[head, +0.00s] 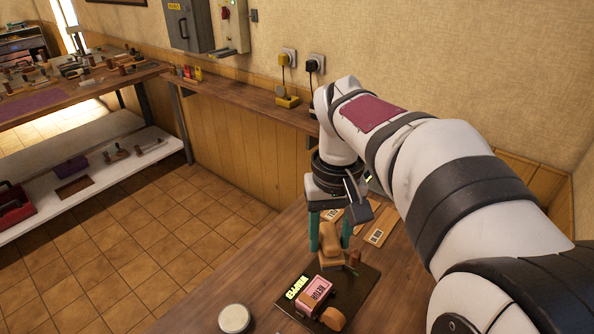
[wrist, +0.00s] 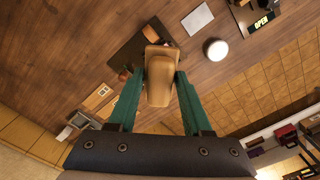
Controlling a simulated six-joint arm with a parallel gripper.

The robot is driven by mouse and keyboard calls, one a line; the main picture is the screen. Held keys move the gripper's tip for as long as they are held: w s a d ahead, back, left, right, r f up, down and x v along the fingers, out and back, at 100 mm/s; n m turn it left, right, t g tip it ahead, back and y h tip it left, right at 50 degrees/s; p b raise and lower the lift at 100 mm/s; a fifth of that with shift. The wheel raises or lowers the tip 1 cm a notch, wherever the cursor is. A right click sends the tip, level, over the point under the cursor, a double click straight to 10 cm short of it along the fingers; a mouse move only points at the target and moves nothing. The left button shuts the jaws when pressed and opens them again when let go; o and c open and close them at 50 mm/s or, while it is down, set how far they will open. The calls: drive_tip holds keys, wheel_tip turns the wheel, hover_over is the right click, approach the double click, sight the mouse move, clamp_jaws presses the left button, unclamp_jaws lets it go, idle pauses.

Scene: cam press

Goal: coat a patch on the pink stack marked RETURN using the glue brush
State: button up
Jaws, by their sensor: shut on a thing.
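My gripper (head: 329,246) has teal fingers shut on a tan wooden tool (head: 327,234), held upright above the far edge of a dark mat (head: 352,300). In the wrist view the tool (wrist: 159,82) sits between the fingertips. Its working end is hidden, so I cannot tell whether it is the glue brush. The pink stack (head: 315,289), with dark lettering that looks like RETURN, lies on the mat, nearer the head camera than my gripper. In the wrist view the held tool mostly hides the stack.
A rounded wooden piece (head: 333,318) lies at the mat's near edge, and a small brown handle (head: 353,259) stands at its far edge. A round white-topped item (head: 234,318) is left of the mat. Labelled wooden plates (head: 377,236) lie behind. Bare table is at left.

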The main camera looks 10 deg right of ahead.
drive_tip(key=shift+w+a+f+n, duration=0.4)
drive_tip(key=shift+a+f+n, duration=1.1)
drive_tip(key=shift+a+f, duration=2.05)
drive_tip(key=shift+w+a+f+n, duration=0.45)
drive_tip(key=shift+a+f+n, duration=1.05)
drive_tip(key=shift+a+f, duration=2.05)
drive_tip(key=shift+w+a+f+n, duration=0.4)
drive_tip(key=shift+a+f+n, duration=1.1)
drive_tip(key=shift+a+f, duration=2.05)
drive_tip(key=shift+d+f, duration=0.5)
drive_tip(key=shift+f, duration=0.3)
drive_tip(key=shift+d+f, duration=0.45)
drive_tip(key=shift+f, duration=0.3)
wheel_tip(320, 180, up, 7)
